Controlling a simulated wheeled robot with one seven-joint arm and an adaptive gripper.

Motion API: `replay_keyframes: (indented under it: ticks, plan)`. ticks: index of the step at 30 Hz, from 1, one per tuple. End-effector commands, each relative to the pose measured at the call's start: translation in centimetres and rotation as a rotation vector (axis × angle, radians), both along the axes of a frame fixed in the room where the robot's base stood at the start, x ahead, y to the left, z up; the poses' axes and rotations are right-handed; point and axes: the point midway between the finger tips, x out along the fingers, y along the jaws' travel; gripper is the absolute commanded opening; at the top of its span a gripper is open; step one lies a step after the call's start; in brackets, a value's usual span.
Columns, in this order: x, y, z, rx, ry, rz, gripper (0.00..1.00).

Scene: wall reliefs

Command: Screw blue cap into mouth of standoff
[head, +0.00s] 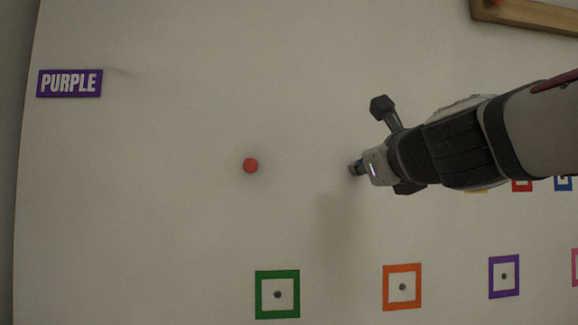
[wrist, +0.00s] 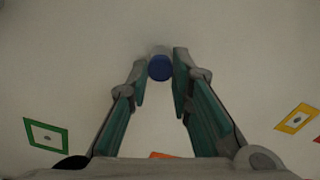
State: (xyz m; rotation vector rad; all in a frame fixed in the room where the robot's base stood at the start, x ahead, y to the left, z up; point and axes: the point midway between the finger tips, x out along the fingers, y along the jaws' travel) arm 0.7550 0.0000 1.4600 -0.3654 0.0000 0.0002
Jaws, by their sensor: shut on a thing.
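The blue cap (wrist: 160,69) sits between the fingertips of my gripper (wrist: 159,74) in the wrist view, its round blue face toward the camera. My gripper is shut on the cap.
A red cap-like knob (head: 250,166) stands on the wall left of my gripper. Below are green (head: 277,317), orange (head: 402,307) and purple (head: 504,295) square frames with dark centres. A PURPLE sign (head: 70,83) is upper left. A wooden frame (head: 530,14) is upper right.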

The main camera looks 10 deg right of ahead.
Motion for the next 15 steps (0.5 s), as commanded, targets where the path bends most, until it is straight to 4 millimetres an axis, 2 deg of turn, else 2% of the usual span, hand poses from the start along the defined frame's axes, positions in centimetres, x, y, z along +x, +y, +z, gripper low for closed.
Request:
replay_keyframes:
  ticks: [3,6,15]
  plan:
    - [0.02,0.02,0.09,0.185,-0.001,0.0,0.0]
    - [0.04,-0.01,0.08,0.284,-0.001,0.0,0.0]
    - [0.04,-0.03,0.08,0.311,-0.001,-0.001,0.0]
